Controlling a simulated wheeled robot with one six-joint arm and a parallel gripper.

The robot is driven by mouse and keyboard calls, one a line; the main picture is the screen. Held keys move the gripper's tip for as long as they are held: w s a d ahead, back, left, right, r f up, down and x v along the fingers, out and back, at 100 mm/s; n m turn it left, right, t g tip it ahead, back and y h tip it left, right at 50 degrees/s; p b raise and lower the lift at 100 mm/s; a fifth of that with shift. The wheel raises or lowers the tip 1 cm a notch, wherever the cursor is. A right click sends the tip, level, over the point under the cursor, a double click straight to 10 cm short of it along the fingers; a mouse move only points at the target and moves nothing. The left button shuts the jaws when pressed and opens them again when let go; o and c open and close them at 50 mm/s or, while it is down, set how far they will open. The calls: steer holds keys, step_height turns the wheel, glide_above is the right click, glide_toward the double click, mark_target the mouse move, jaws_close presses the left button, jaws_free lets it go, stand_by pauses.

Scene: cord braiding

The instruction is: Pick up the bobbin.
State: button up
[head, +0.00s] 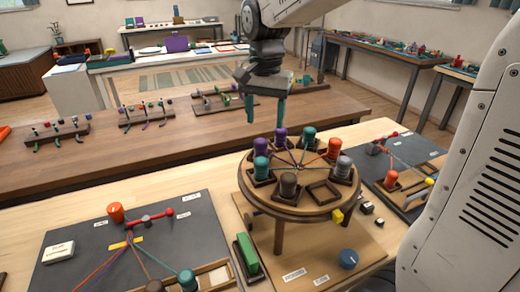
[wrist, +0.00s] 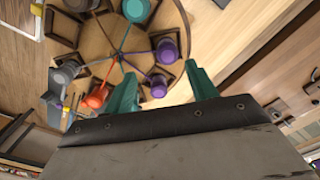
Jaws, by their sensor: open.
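Several bobbins stand around a round wooden braiding stand (head: 303,208), with cords running to its centre. In the head view they include two purple bobbins (head: 281,136) (head: 261,146), two teal bobbins (head: 308,138) (head: 261,167), an orange bobbin (head: 334,149), a grey bobbin (head: 343,166) and a dark brown bobbin (head: 289,186). The task does not say which one. My gripper (head: 265,119) is open and empty, above the stand's far side. In the wrist view a purple bobbin (wrist: 158,86) appears between the open teal fingers (wrist: 162,70); the exact height gap is unclear.
One square holder (head: 324,193) at the stand's front right is empty. A dark board (head: 75,232) with cords and bobbins lies at left, another (head: 412,160) at right. A long brown table (head: 170,151) with small racks stands behind.

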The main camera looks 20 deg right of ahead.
mark_target(261, 141)
steer(key=shift+w+a+f, duration=0.1)
steer(key=shift+w+f, duration=0.2)
steer(key=shift+w, duration=0.1)
steer(key=shift+w+f, duration=0.1)
steer(key=shift+f, duration=0.25)
steer(key=f, duration=0.6)
steer(key=shift+w+a+f, duration=0.1)
steer(key=shift+a+f, duration=0.1)
steer(key=shift+f, duration=0.2)
steer(key=c, duration=1.1)
